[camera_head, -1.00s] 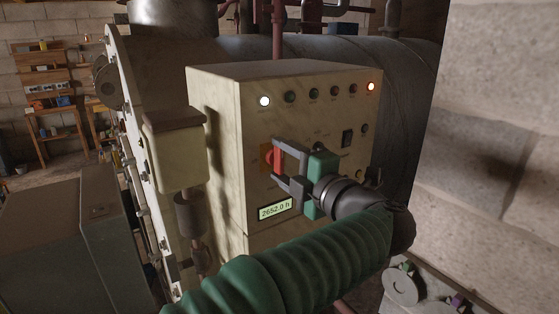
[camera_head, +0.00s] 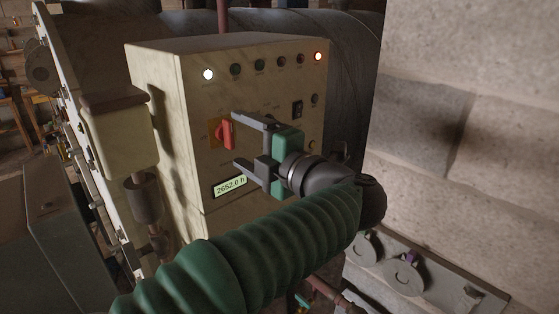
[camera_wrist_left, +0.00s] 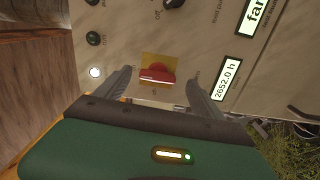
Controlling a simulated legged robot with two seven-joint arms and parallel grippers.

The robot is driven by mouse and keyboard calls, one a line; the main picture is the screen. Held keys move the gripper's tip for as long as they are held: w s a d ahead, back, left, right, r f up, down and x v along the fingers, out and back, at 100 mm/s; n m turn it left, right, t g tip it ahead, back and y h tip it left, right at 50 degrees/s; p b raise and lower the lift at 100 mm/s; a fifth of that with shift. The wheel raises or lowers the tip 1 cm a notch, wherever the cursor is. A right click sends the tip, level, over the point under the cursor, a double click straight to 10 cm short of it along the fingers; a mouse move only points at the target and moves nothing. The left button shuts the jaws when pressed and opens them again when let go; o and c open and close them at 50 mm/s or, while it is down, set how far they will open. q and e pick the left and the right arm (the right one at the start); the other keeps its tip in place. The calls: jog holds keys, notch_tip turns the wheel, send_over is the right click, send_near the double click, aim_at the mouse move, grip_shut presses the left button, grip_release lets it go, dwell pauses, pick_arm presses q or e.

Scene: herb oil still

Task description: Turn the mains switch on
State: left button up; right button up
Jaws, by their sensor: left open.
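The mains switch (camera_head: 226,135) is a red handle on a yellow-orange plate on the front of the cream control box (camera_head: 165,95). In the head view its handle stands roughly upright. It also shows in the left wrist view (camera_wrist_left: 157,75), between and beyond the fingers. My left gripper (camera_head: 238,140) is open and empty in front of the switch, one finger above the handle's height and one below. The fingertips appear just short of the handle, with no clear contact. The plate's lettering is too small to read. My right gripper is not in view.
A stone wall (camera_head: 470,110) stands close on the right. A cream side box (camera_head: 118,135) is at left.

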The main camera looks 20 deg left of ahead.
pick_arm(q)
jog(key=b+v, duration=0.1)
jog(key=v, duration=1.3)
jog(key=shift+w+d+b, duration=0.2)
jog(key=shift+d+b, duration=0.15)
jog(key=shift+d, duration=0.05)
jog(key=shift+a, duration=0.2)
jog(key=shift+d, duration=0.2)
jog(key=shift+a, duration=0.1)
dwell(0.5)
